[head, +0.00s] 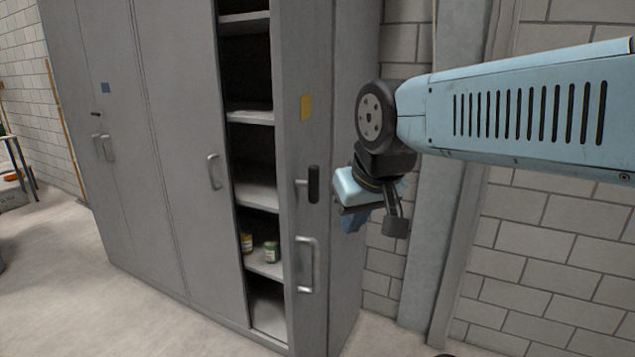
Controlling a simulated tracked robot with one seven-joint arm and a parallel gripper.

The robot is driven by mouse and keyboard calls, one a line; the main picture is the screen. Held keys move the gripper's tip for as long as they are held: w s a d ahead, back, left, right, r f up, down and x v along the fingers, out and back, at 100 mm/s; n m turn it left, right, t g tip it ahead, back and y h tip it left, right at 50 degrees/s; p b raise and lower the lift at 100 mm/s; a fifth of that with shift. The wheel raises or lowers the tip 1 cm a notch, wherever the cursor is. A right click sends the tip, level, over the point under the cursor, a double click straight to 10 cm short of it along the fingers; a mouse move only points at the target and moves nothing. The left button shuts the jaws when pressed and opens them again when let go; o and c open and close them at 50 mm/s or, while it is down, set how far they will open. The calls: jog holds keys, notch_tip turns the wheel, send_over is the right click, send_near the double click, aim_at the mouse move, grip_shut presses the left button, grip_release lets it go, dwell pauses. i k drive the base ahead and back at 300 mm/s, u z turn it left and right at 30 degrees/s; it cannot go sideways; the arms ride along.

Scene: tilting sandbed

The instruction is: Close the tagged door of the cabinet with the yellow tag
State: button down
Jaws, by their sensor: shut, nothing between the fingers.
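The grey cabinet (352,285) stands at the centre of the head view. Its right-hand door (308,215) bears the yellow tag (306,108). This door stands partly open, leaving a tall gap on its left through which shelves show. It has a black lever (313,184) and, below that, a silver bar handle (307,262). My gripper (356,218) appears shut and empty. It hangs to the right of the lever in the picture, in front of the cabinet's right side. I see no clear contact with the door; the depth between them is hard to judge.
Another grey cabinet with a blue tag (105,88) stands shut on the left. A grey pillar (440,220) and block wall (545,240) lie to the right. The floor (100,315) in front is clear.

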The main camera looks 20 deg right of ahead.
aim_at(300, 30)
jog(key=u, duration=0.4)
jog(key=i, duration=0.2)
jog(key=z, duration=1.15)
jog(key=k, duration=1.85)
jog(key=u, duration=0.45)
jog(key=i, duration=1)
jog(key=z, duration=0.1)
